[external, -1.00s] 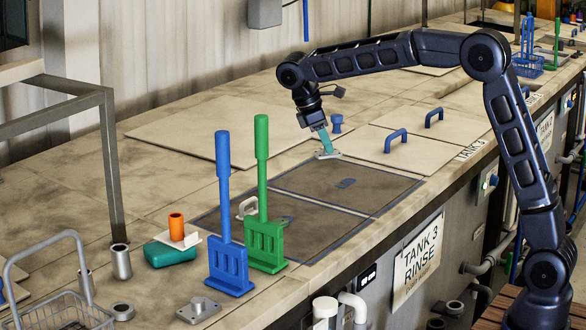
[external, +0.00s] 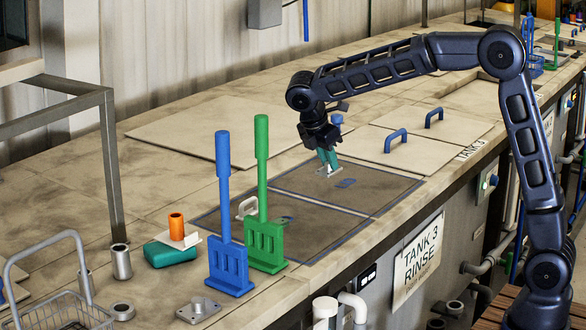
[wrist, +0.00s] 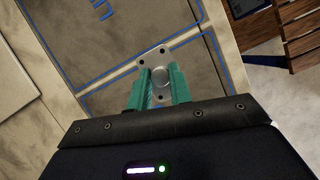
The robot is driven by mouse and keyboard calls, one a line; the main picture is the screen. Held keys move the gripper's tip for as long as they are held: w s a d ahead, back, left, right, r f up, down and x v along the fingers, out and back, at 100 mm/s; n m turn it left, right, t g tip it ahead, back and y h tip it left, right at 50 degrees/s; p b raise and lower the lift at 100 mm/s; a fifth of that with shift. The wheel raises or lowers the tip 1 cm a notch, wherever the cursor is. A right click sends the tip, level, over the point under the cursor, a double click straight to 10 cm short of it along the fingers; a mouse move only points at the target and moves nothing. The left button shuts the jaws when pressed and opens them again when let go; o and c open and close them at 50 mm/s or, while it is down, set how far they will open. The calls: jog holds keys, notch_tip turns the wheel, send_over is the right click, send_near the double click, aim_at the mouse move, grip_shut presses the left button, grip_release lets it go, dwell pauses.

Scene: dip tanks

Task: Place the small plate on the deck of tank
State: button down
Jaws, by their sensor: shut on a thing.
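My gripper (external: 326,158) has teal fingers and is shut on a small grey plate (external: 329,172), which shows in the external view over the far dark panel. In the wrist view the small plate (wrist: 155,58) has corner holes and a round boss between the fingertips (wrist: 158,82). I cannot tell how high it is above the surface. The pale tank deck (external: 290,150) surrounds two dark panels outlined in blue, the far one (external: 370,190) and the near one (external: 300,240). A sign on the front reads Tank 3 Rinse (external: 418,260).
A blue tool (external: 228,265) and a green tool (external: 265,245) stand upright at the near panel. Another grey plate (external: 198,309) lies near the front edge. Pale lids with blue handles (external: 396,140) lie beyond. A wire basket (external: 60,310) stands at lower left.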

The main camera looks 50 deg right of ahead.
notch_tip(320, 180, down, 11)
jog(key=shift+f, duration=0.15)
dwell(0.4)
jog(key=shift+f, duration=0.1)
jog(key=c, duration=1.3)
grip_release()
